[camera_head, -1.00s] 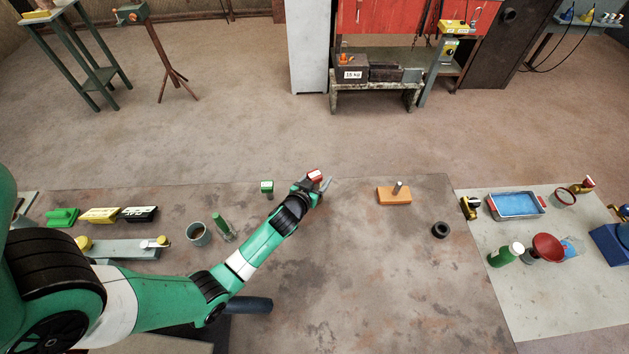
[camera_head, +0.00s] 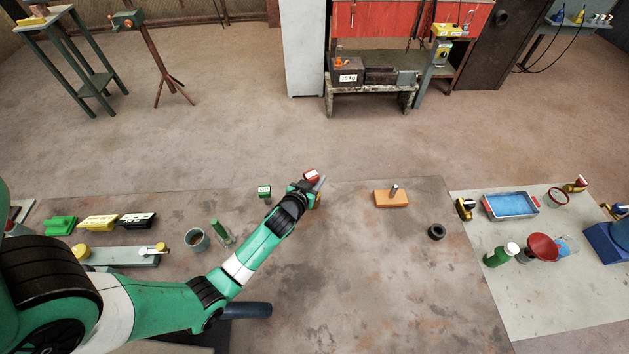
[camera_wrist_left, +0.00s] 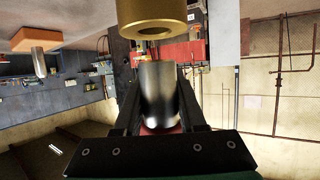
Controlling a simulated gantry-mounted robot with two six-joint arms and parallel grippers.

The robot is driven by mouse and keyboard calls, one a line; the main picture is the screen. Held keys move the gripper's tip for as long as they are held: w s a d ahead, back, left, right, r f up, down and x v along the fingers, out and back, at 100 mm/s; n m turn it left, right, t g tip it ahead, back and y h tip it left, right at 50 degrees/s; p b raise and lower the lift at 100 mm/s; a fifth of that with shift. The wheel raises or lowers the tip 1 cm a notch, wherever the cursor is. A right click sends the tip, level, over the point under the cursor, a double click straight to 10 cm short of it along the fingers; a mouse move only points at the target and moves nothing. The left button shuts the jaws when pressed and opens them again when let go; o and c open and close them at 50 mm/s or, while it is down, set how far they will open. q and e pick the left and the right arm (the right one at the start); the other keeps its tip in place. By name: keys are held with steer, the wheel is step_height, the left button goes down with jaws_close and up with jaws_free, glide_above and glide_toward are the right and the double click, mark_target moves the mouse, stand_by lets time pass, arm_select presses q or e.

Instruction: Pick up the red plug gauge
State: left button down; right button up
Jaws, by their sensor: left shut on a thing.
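The arm and fingers hide part of the gauge in the head view. My right gripper is out of view.
An orange block with a steel peg (camera_head: 390,199) and a black ring (camera_head: 437,232) lie to the right. A grey cup (camera_head: 197,239) and a green plug (camera_head: 221,233) stand left of my forearm. The table's middle is clear.

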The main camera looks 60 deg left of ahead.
arm_select(q)
steer(key=s+d+r, duration=0.1)
steer(key=r, duration=0.1)
steer(key=s+d+r+p, duration=0.1)
steer(key=d+r, duration=0.1)
steer(key=s+d+r+p, duration=0.1)
steer(key=r, duration=0.2)
steer(key=shift+d+r, duration=0.1)
steer(key=shift+d, duration=0.05)
glide_toward(312, 179)
steer(key=shift+w+d+r, duration=0.3)
steer(key=shift+d, duration=0.2)
steer(key=shift+w+d+r, duration=0.3)
steer(key=shift+d, duration=0.2)
